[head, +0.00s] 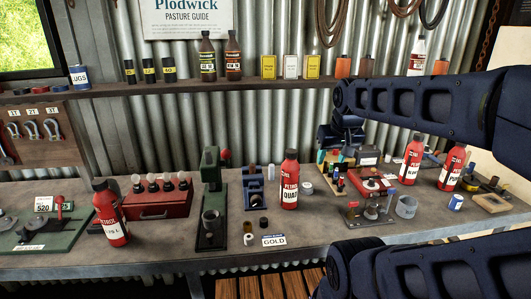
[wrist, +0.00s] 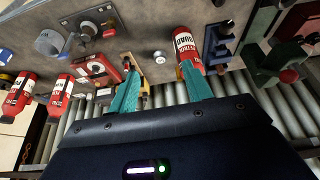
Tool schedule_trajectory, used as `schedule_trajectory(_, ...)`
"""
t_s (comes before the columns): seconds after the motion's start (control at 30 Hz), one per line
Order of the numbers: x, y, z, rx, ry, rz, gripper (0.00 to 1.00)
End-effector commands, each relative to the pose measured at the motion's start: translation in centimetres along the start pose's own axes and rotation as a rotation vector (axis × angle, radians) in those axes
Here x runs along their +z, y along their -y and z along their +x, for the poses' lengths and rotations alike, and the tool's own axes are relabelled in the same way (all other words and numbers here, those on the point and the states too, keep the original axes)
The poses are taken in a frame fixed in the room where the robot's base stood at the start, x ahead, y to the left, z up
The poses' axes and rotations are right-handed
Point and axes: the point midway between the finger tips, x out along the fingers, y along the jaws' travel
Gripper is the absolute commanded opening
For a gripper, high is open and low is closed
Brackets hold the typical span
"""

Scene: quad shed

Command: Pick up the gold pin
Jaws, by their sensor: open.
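I cannot pick out the gold pin with certainty. A small rack (head: 340,179) with small coloured pieces, some yellowish, stands on the bench below my gripper in the head view. A card reading GOLD (head: 274,240) lies near the bench's front edge, with small dark and pale cylinders (head: 248,238) beside it. My gripper (head: 332,157) hangs over the back of the bench, partly hidden by my arm. In the wrist view its two teal fingers are spread apart, and my gripper (wrist: 160,75) has nothing between them.
A red QUAD bottle (head: 289,182) stands left of the rack, close to one finger in the wrist view. A red device (head: 373,186) stands right of the rack. More red bottles (head: 411,160) stand farther right. A green press (head: 211,200) is at left.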

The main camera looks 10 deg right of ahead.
Motion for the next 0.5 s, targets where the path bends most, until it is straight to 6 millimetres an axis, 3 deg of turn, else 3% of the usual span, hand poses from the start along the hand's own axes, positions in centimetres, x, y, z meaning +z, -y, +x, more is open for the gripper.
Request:
schedule_trajectory(0.27,-0.2,0.0,0.0,0.000,-0.001,-0.004,0.50)
schedule_trajectory(0.37,-1.5,0.0,-0.1,0.000,-0.009,-0.025,0.50)
schedule_trajectory(0.5,-4.7,0.1,0.2,0.001,-0.015,-0.098,0.50)
